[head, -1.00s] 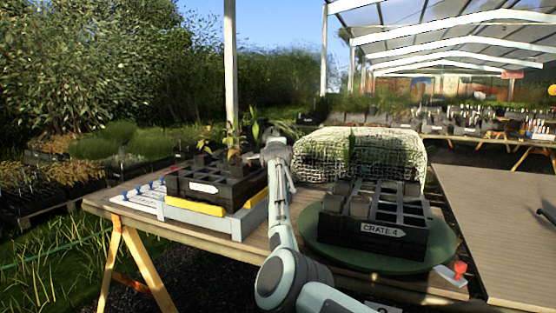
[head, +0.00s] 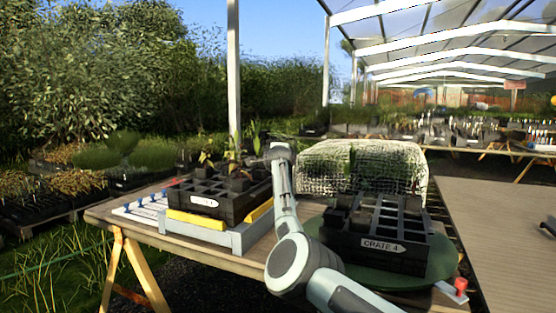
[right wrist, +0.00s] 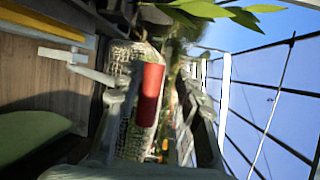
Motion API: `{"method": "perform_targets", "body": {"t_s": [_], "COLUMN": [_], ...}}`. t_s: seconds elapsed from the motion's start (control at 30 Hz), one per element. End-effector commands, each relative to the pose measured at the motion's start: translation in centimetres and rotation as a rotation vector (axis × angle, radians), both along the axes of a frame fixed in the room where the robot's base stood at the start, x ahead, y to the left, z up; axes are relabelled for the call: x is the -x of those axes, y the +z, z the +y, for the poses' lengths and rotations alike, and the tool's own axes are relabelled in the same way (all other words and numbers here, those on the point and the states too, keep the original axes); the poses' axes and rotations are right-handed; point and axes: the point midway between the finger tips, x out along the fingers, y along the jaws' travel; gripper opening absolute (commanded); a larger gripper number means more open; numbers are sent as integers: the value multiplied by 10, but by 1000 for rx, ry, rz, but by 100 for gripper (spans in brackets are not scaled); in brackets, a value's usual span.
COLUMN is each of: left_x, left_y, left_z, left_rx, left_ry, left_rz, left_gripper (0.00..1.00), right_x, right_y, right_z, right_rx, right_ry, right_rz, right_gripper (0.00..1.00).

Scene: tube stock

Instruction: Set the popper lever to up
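The popper (head: 210,233) is a pale grey frame with yellow strips on the left of the table, carrying a black crate. Its lever shows in the right wrist view as a white rod (right wrist: 92,73) with a red grip (right wrist: 150,95). With the sky to the right in that tilted view, the rod appears to slant upward from the base. My right gripper (right wrist: 162,100) is open, its fingers on either side of the red grip, which lies closer to the left finger; contact is unclear. In the head view my right arm hides the lever. My left gripper is out of view.
A black crate labelled "CRATE 4" (head: 372,250) stands on a green round base (head: 436,268) right of my arm. Behind it is a white mesh cover (head: 405,165). A red knob (head: 460,285) is at the front right corner. Another table (head: 500,220), mostly bare, lies right.

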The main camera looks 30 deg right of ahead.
Motion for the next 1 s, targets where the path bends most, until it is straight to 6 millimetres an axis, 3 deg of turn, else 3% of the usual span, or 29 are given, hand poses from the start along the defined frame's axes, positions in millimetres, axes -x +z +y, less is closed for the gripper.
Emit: {"method": "perform_targets", "body": {"t_s": [0.03, 0.43, 0.67, 1.0], "left_x": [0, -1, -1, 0], "left_y": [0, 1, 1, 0], "left_z": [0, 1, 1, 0], "left_rx": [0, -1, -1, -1], "left_ry": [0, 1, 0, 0], "left_rz": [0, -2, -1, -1], "left_gripper": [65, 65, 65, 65], "right_x": [5, 9, 31, 81], "right_y": [-3, -6, 0, 12], "right_z": [-14, -11, 4, 40], "right_rx": [3, 1, 3, 0], "right_ry": [-20, -21, -16, -4], "right_rz": [8, 14, 11, 8], "right_gripper": [39, 39, 39, 39]}}
